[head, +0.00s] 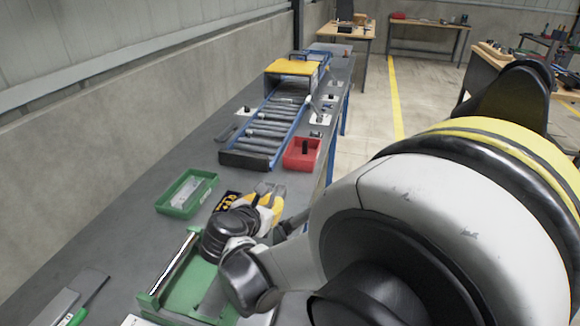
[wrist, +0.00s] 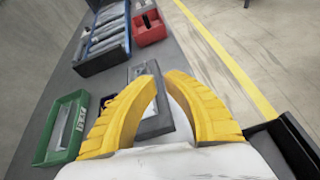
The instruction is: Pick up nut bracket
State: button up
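My gripper (head: 268,194) has yellow fingers and is over the bench, to the right of the green bin. In the wrist view, my gripper (wrist: 160,78) shows a narrow gap between its fingertips, with nothing seen clamped there. A grey flat metal piece (wrist: 152,126) lies below, seen between the fingers; it may be the nut bracket, but the fingers cover part of it and I cannot tell for sure. In the head view, my gripper and arm hide this spot.
A green bin (head: 213,181) with pale parts stands left of my gripper. A red bin (head: 318,155) and a roller conveyor (head: 268,130) are farther along the bench. A green fixture (head: 150,300) is nearer. A dark yellow-marked box (head: 225,200) sits close by my gripper.

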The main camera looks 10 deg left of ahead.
aim_at(270, 199)
jog(key=a, duration=0.1)
jog(key=a+f+n, duration=0.1)
jog(key=a+n, duration=0.1)
jog(key=shift+s+a+f+t, duration=0.2)
jog(key=shift+s+f+t, duration=0.1)
jog(key=shift+s+f, duration=0.1)
jog(key=shift+w+a+f, duration=0.1)
jog(key=shift+w+f, duration=0.05)
jog(key=shift+w, duration=0.1)
jog(key=b+x, duration=0.2)
jog(key=x, duration=0.3)
jog(key=b+x, duration=0.1)
jog(key=x, duration=0.1)
jog(key=f+b+x, duration=0.1)
jog(key=b+x, duration=0.1)
jog(key=x, duration=0.1)
jog(key=shift+s, duration=0.15)
jog(key=shift+r, duration=0.15)
grip_shut()
